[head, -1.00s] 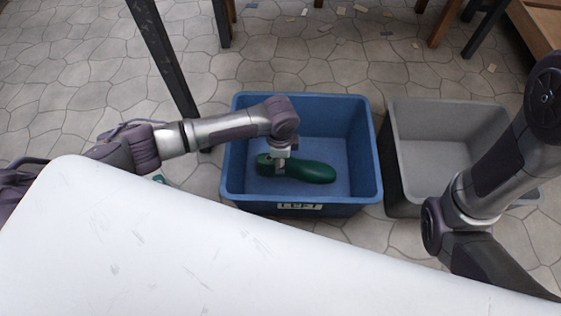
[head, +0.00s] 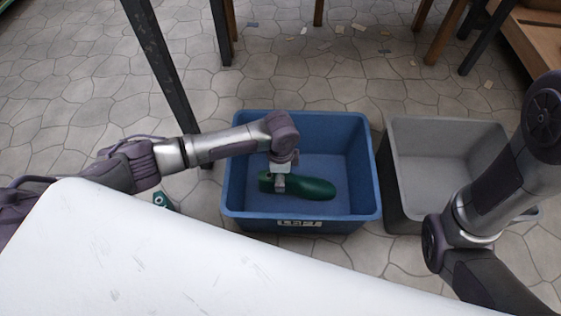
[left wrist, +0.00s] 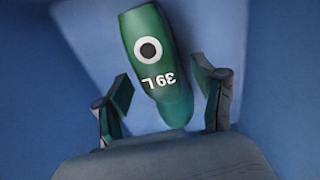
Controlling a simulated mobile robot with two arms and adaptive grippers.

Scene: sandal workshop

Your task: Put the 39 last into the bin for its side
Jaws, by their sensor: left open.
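The green last (head: 312,189) lies inside the blue bin (head: 372,175). In the left wrist view the last (left wrist: 150,50) shows a white ring with a dark centre and the mark "39 L". My left gripper (head: 279,184) reaches down into the blue bin at the last's left end. In the left wrist view the gripper's fingers (left wrist: 165,100) are open, one on each side of the last, with gaps to it. The blue bin's front label (head: 299,223) is too small to read now. My right arm shows at the right, but its gripper is out of view.
A grey bin (head: 450,160) stands right of the blue bin and looks empty. A white tabletop (head: 150,260) fills the front left. A small green thing (head: 161,201) shows beyond its edge, partly hidden. Table legs and floor scraps are at the back.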

